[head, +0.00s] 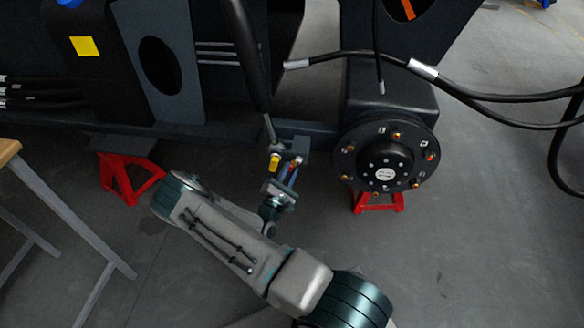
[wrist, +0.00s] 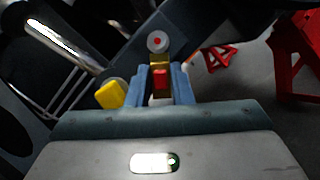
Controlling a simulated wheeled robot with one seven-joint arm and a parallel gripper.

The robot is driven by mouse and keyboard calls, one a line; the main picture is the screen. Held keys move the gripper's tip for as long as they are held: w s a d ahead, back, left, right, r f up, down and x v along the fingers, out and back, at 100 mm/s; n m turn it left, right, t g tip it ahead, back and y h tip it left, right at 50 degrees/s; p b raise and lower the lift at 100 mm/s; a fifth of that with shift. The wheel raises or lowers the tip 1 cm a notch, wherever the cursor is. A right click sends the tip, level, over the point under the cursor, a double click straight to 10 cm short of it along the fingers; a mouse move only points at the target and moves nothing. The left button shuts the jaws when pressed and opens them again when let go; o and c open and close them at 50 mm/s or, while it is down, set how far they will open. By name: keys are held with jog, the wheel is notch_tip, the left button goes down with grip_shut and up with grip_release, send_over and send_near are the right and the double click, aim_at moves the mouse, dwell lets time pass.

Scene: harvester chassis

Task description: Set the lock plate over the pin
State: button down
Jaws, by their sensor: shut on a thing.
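My gripper (wrist: 162,88) is shut on a small part with a red block and a yellow piece beyond it, which I take to be the lock plate (wrist: 161,78). A pale round end with a red centre, seemingly the pin (wrist: 157,42), is just beyond the held part, in line with the fingers. I cannot tell whether plate and pin touch. In the head view my gripper (head: 287,176) is at the dark bracket below the cylinder rod, and the held part is mostly hidden.
A yellow fitting (wrist: 110,93) is close left of my fingers; it also shows in the head view (head: 275,161). The dark wheel hub (head: 385,155) stands to the right. Red stands (head: 128,175) are under the chassis. A table (head: 60,200) is at left.

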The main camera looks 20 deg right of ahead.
jog(key=m+g+p, duration=0.1)
jog(key=m, duration=0.1)
jog(key=r+m+g+p, duration=0.1)
jog(key=m+p, duration=0.1)
jog(key=a+r+m+p, duration=0.1)
jog(key=m, duration=0.1)
jog(key=shift+w+m+g, duration=0.3)
jog(key=shift+g, duration=0.1)
jog(key=shift+w+a+r+m+g+y+p, duration=0.1)
jog(key=shift+r+m+g+y+p, duration=0.25)
jog(key=shift+m+p, duration=0.6)
jog(key=shift+r+m+g+y+p, duration=0.25)
jog(key=shift+m+g+p, duration=0.1)
jog(key=shift+m+p, duration=0.6)
jog(key=c, duration=1.4)
grip_release()
jog(key=shift+c, duration=0.2)
jog(key=shift+a, duration=0.1)
jog(key=v, duration=1.3)
jog(key=shift+s+a+p, duration=0.2)
jog(key=shift+s+p, duration=0.05)
jog(key=shift+p, duration=0.05)
jog(key=shift+m, duration=0.3)
